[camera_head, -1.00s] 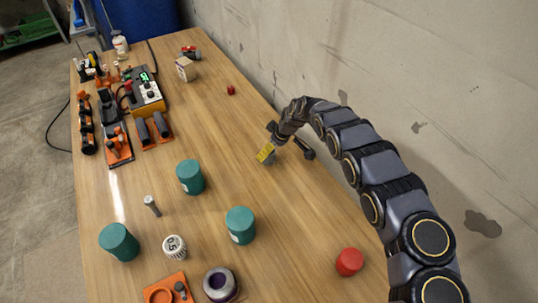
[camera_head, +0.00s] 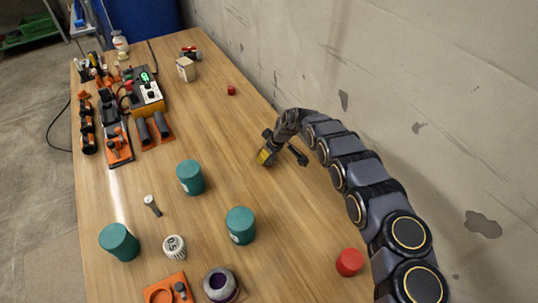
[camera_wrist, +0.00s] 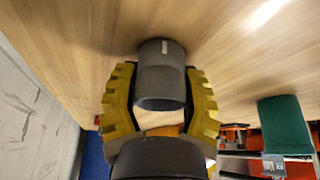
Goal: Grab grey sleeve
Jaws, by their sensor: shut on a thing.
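A grey sleeve (camera_wrist: 160,78), a short tube with a pale label, sits between the two yellow ribbed fingers of my gripper (camera_head: 264,158) in the wrist view. The fingers are shut on it from both sides, and its open end faces the camera. In the head view my gripper is low over the right half of the table and hides most or all of the sleeve. I cannot tell whether the sleeve touches the wood.
Teal cylinders stand on the wooden table (camera_head: 225,135), the nearest (camera_head: 240,225) below my gripper in the picture. A red cylinder (camera_head: 349,262) is at the lower right. Two dark grey cylinders (camera_head: 152,129) lie on an orange holder. The concrete wall (camera_head: 400,80) runs along the right.

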